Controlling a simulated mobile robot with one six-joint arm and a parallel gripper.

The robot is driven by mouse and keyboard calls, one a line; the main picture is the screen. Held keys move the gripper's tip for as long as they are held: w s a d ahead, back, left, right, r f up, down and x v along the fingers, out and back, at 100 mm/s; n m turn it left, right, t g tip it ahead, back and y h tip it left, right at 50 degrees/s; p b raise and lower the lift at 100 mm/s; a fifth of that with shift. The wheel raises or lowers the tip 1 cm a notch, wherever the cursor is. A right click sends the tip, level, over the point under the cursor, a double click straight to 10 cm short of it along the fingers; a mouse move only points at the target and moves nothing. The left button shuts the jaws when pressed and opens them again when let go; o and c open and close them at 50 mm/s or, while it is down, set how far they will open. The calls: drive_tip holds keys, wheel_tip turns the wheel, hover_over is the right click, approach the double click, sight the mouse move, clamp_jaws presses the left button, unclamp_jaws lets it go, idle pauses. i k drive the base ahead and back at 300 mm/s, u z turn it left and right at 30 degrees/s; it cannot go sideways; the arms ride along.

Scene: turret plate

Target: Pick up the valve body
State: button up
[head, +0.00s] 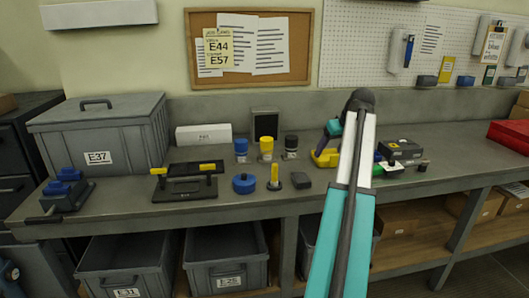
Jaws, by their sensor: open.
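No part in the head view is clearly marked as the valve body, so I cannot tell which one it is. A squat blue round part with a small top (244,183) sits on the grey bench. A yellow upright part on a dark round base (274,178) and a small dark block (300,180) stand to its right. My gripper (323,142) is small and far off, beyond my raised arm, near a yellow part (325,158) on the bench. It is open and holds nothing that I can see. My arm hides part of the bench there.
A grey lidded bin marked E37 (142,116), a blue-topped device (66,187) and a black frame with yellow grips (184,191) stand left. Bottles (241,147) stand behind. A dark box (399,149) and red case (510,135) are right. Bare bench lies between these.

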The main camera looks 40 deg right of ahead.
sight(266, 156)
drive_tip(key=i, duration=0.95)
drive_tip(key=u, duration=0.05)
